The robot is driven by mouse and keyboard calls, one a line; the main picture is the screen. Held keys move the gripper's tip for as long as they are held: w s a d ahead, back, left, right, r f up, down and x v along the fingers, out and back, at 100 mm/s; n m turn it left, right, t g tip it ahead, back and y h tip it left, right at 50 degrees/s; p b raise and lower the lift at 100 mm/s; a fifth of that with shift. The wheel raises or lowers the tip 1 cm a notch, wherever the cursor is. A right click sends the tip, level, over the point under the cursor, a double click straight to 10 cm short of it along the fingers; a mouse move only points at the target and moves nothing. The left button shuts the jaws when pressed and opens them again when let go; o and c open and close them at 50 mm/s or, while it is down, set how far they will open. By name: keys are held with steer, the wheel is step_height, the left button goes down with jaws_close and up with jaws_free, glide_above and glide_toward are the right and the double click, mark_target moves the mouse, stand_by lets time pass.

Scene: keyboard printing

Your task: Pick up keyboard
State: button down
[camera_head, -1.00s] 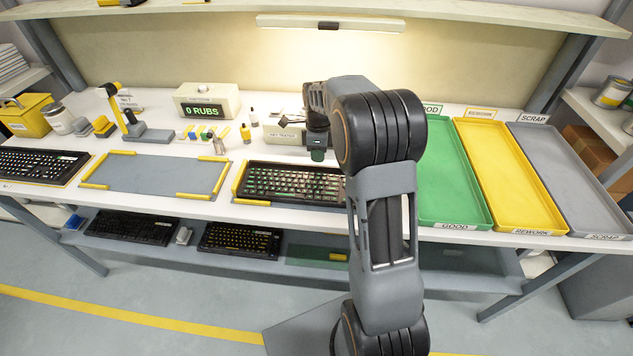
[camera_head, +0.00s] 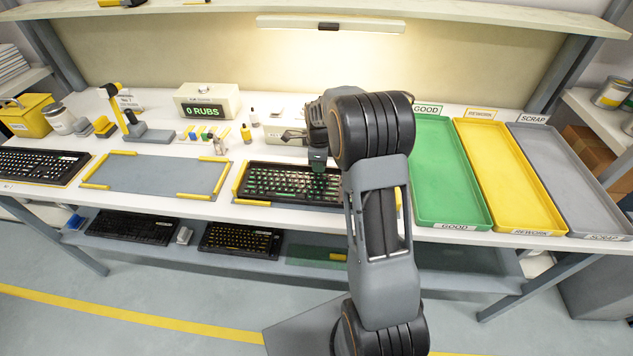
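A black keyboard with green-lit keys (camera_head: 280,182) lies on the bench in a holder with yellow corner pieces, left of my arm. My arm hides the keyboard's right end. Another black keyboard (camera_head: 40,165) lies at the bench's left end. Two more dark keyboards are on the lower shelf, one at the left (camera_head: 132,227) and one in the middle (camera_head: 240,240).
An empty grey mat (camera_head: 155,174) with yellow corners lies left of the keyboard. Green (camera_head: 450,208), yellow (camera_head: 525,218) and grey (camera_head: 595,220) trays stand at the right, all empty. A box reading "0 RUBS" (camera_head: 207,100) and small bottles stand behind.

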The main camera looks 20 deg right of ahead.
mark_target(318, 177)
steer(key=shift+r, duration=0.2)
stand_by(0.5)
steer(key=shift+r, duration=0.65)
steer(key=s+r, duration=0.1)
steer(key=r, duration=0.1)
steer(key=s+a+r, duration=0.1)
steer(key=r, duration=0.1)
steer(key=s+a+r, duration=0.1)
steer(key=s+r, duration=0.1)
steer(key=r, duration=0.1)
steer(key=shift+b, duration=0.4)
steer(key=s+a+r+b, duration=0.1)
steer(key=s+a+r, duration=0.3)
steer(key=s, duration=0.4)
steer(key=shift+s+a+r, duration=0.15)
steer(key=shift+s+r, duration=0.05)
steer(key=shift+s, duration=0.1)
steer(key=c, duration=1.8)
jaws_free()
jaws_close()
